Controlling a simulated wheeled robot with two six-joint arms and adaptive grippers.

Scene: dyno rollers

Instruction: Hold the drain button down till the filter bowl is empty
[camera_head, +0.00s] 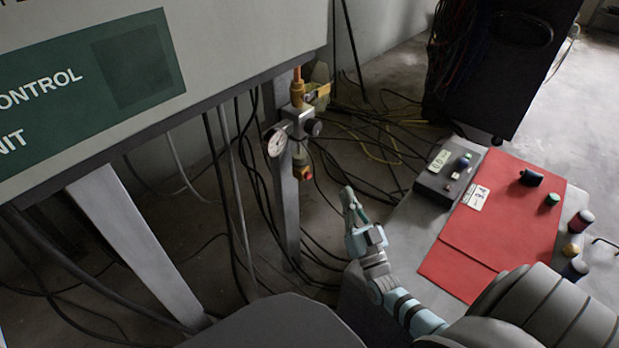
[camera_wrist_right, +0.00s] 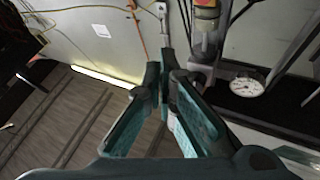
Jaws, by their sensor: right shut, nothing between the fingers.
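The air filter unit (camera_head: 298,118) hangs on a grey post in the head view, with a round gauge (camera_head: 277,142) on its left. Below its body is the small filter bowl (camera_head: 299,154); I cannot tell its contents. Under the bowl is a yellow piece with a red drain button (camera_head: 307,172). My right gripper (camera_head: 347,190) is shut and empty, right of and a little below the button, apart from it. In the wrist view the gripper (camera_wrist_right: 162,68) shows with fingertips together; the red button (camera_wrist_right: 206,3) is at the top edge. My left gripper is out of view.
A control unit panel (camera_head: 90,90) overhangs at left. Several dark cables (camera_head: 350,150) hang and lie behind the post. At right, a bench with a red mat (camera_head: 500,225) carries a grey box (camera_head: 450,178), a tag and several small cylinders.

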